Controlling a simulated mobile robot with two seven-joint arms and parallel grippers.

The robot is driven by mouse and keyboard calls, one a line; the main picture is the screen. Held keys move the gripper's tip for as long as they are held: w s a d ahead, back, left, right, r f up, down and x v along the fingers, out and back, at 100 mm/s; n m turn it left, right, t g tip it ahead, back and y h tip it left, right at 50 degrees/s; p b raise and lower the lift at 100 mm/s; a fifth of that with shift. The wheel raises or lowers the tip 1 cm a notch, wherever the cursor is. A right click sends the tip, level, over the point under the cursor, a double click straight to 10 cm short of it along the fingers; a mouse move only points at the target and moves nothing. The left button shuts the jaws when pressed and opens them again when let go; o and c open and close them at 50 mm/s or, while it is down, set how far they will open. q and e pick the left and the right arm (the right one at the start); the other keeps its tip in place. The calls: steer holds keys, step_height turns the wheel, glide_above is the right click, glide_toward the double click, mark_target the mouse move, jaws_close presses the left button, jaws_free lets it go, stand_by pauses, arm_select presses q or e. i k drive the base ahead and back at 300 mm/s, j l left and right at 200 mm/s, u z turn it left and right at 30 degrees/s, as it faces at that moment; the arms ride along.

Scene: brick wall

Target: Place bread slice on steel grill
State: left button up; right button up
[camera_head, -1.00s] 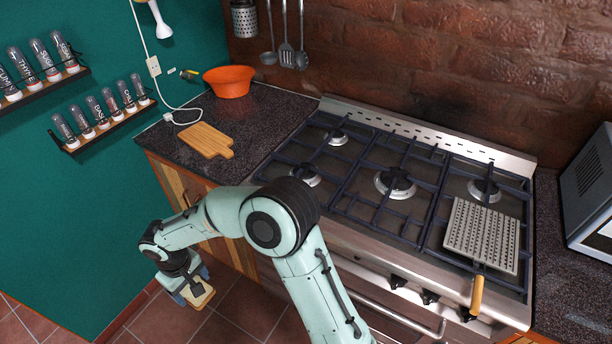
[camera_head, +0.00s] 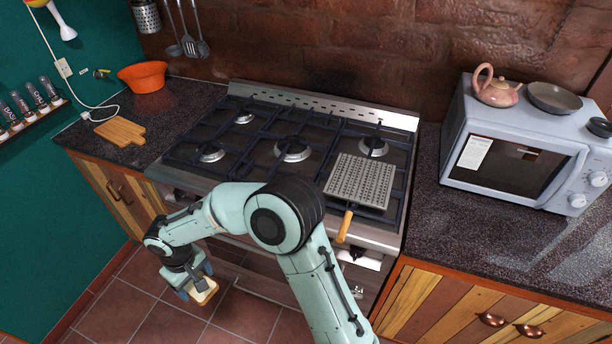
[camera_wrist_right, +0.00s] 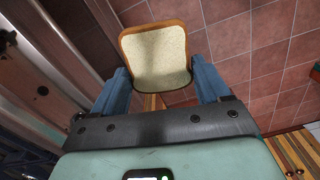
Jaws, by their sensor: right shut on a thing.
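The bread slice (camera_wrist_right: 156,58) is pale with a brown crust, and it sits between the two blue fingers of my right gripper (camera_wrist_right: 160,84) in the right wrist view. In the head view my right gripper (camera_head: 197,287) is shut on the bread slice (camera_head: 205,292), low over the floor in front of the stove. The steel grill (camera_head: 361,181) is a perforated square plate with a wooden handle (camera_head: 345,226). It lies on the right part of the stove, its handle toward the front edge. My left gripper is not in view.
The gas stove (camera_head: 318,108) has dark grates and several burners. A cutting board (camera_head: 120,131) and an orange bowl (camera_head: 143,77) are on the left counter. A microwave (camera_head: 525,150) with a pink teapot (camera_head: 497,92) and a pan (camera_head: 555,98) on top stands on the right counter.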

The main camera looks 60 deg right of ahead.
mark_target(361, 177)
steer(key=k+z, duration=0.15)
steer(key=z, duration=0.2)
steer(key=k+z, duration=0.1)
steer(key=z, duration=0.25)
steer(key=k+l+z, duration=0.1)
steer(key=z, duration=0.25)
